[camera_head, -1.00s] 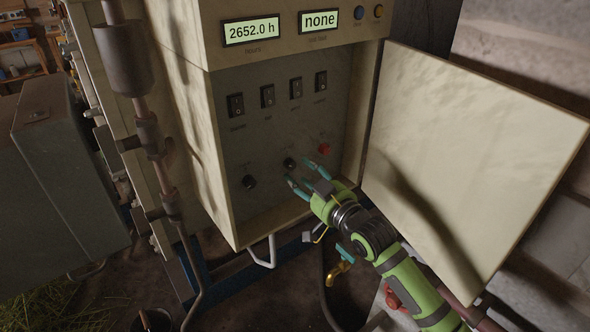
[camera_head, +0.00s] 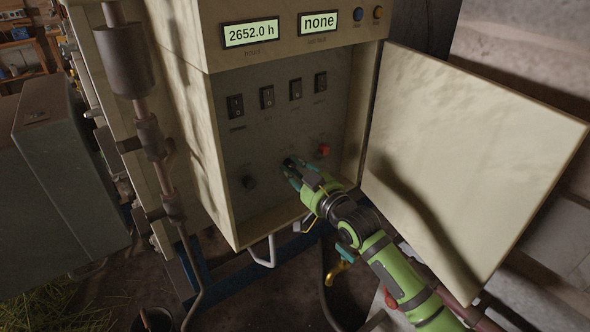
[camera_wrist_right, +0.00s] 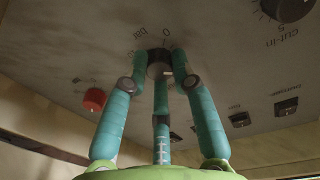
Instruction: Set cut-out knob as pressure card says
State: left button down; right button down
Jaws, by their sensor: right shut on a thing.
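My right gripper (camera_head: 292,170) is at the lower panel inside the open control box, its fingers shut on a dark knob (camera_head: 288,162). In the right wrist view, the teal fingers (camera_wrist_right: 162,74) close around this knob (camera_wrist_right: 157,56), with "bar" and "0" printed beside it. Its name label cannot be read, but the other black knob (camera_head: 249,182) is marked "cut-in" in the wrist view (camera_wrist_right: 288,8), so I take the held one as the cut-out knob. Its pointer is hidden by the fingers. I cannot make out a pressure card. My left gripper is not in view.
Several rocker switches (camera_head: 267,97) sit above. The display (camera_head: 251,31) reads 2652.0 h and another (camera_head: 319,21) reads "none". The open door (camera_head: 470,150) stands right of my arm.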

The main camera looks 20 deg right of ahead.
jog(key=shift+r+m+p, duration=0.15)
jog(key=shift+m+p, duration=0.9)
jog(key=shift+m, duration=0.15)
jog(key=m+p, duration=0.1)
jog(key=m, duration=0.1)
jog(key=shift+m+p, duration=0.3)
jog(key=shift+p, duration=0.05)
jog(key=shift+m+p, duration=0.55)
jog(key=shift+m, duration=0.65)
jog(key=shift+m+p, duration=0.45)
jog(key=shift+m, duration=0.95)
jog(key=shift+f+g+y, duration=0.2)
jog(key=shift+g+y, duration=0.1)
jog(key=c, duration=1)
grip_release()
jog(key=shift+a, duration=0.1)
jog(key=shift+r, duration=0.1)
